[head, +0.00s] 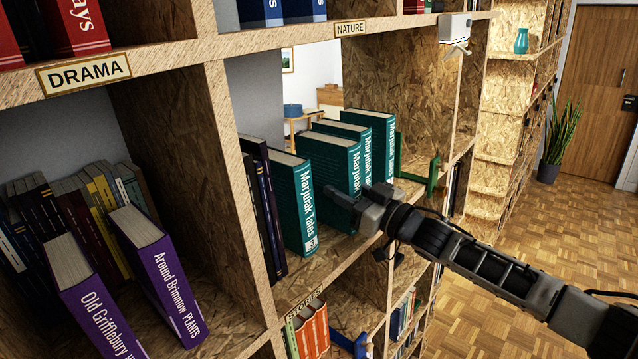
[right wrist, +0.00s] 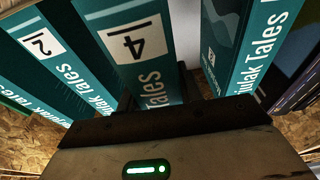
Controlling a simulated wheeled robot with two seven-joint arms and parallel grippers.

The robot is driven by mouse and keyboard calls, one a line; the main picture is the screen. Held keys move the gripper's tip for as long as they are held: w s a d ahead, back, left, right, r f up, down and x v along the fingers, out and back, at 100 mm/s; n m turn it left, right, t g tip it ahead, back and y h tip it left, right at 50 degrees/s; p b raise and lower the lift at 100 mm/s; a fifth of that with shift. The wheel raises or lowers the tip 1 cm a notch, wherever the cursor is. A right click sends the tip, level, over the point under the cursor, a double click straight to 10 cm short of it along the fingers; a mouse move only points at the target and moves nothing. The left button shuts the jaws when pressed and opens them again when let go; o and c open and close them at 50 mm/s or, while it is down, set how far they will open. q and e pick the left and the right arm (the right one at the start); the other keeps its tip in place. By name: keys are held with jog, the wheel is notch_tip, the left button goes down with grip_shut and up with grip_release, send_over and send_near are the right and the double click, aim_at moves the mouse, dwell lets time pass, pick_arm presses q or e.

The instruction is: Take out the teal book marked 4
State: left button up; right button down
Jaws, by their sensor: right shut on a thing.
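The teal book marked 4 (right wrist: 138,45) stands upright between my right gripper's fingers. Its spine and white label face the wrist camera. In the head view it is the teal book (head: 330,165) behind my right gripper (head: 350,203), its label hidden by the gripper. My right gripper is shut on the lower part of this book. A teal book marked 2 (right wrist: 50,60) stands on one side. The teal book marked 3 (head: 296,200) stands on the other, with a gap between. My left gripper is not in view.
More teal books (head: 381,135) stand behind, then a green bookend (head: 431,176). Dark books (head: 262,205) stand left of book 3, near the wooden divider (head: 240,180). The shelf board above carries a NATURE sign (head: 350,28). Open floor (head: 510,290) lies right of the shelf.

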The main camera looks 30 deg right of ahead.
aim_at(358, 192)
jog(key=shift+r+v, duration=0.25)
jog(key=shift+v, duration=0.85)
jog(key=shift+r+v, duration=0.25)
jog(key=shift+v, duration=0.9)
jog(key=r+v, duration=0.2)
jog(key=v, duration=1)
jog(key=shift+s+a+r, duration=0.2)
jog(key=shift+s+r, duration=0.05)
